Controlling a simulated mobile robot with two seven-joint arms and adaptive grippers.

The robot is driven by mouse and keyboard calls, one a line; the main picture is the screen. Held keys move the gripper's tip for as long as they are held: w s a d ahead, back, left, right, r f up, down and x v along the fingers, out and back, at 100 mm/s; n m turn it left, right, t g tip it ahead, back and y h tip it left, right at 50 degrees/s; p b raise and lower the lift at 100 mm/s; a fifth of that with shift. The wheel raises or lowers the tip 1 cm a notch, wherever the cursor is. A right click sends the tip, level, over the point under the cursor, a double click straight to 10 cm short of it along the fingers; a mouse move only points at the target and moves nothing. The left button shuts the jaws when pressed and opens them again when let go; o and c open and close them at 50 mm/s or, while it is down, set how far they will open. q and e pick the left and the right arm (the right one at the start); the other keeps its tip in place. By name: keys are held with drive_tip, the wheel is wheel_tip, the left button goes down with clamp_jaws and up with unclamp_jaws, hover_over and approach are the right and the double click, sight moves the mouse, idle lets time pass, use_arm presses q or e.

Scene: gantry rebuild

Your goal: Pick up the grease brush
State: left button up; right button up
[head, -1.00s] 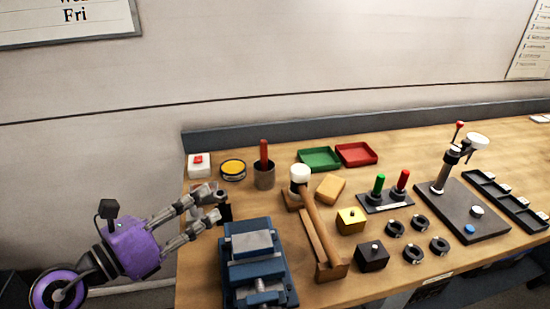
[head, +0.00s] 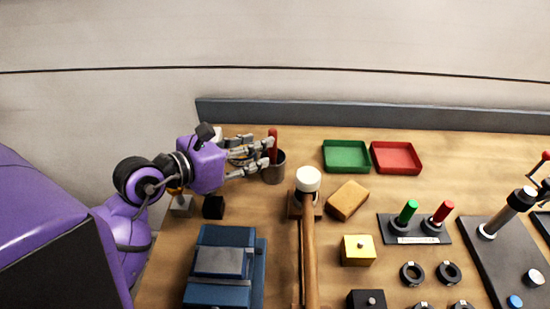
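The grease brush (head: 273,141) stands in a dark grey cup (head: 274,171) at the back left of the bench. Only its red handle shows above the rim. My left gripper (head: 267,154) reaches in from the left just above the cup. Its two fingers are apart, and their tips are at the handle. I cannot tell whether they touch it. The brush's lower end is hidden in the cup. My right gripper is not in view.
A blue vise (head: 225,262) is in front of my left gripper. A mallet (head: 308,235) with a white head lies right of it. Green (head: 346,156) and red (head: 396,158) trays lie right of the cup. A low dark ledge (head: 400,117) runs along the back.

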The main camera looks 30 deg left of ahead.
sight(273, 152)
use_arm(q)
drive_tip(key=x, duration=0.2)
drive_tip(key=p+x, duration=0.1)
drive_tip(key=x, duration=0.2)
drive_tip(key=shift+w+f, duration=0.2)
drive_tip(key=shift+f, duration=0.1)
drive_tip(key=shift+c, duration=0.4)
clamp_jaws()
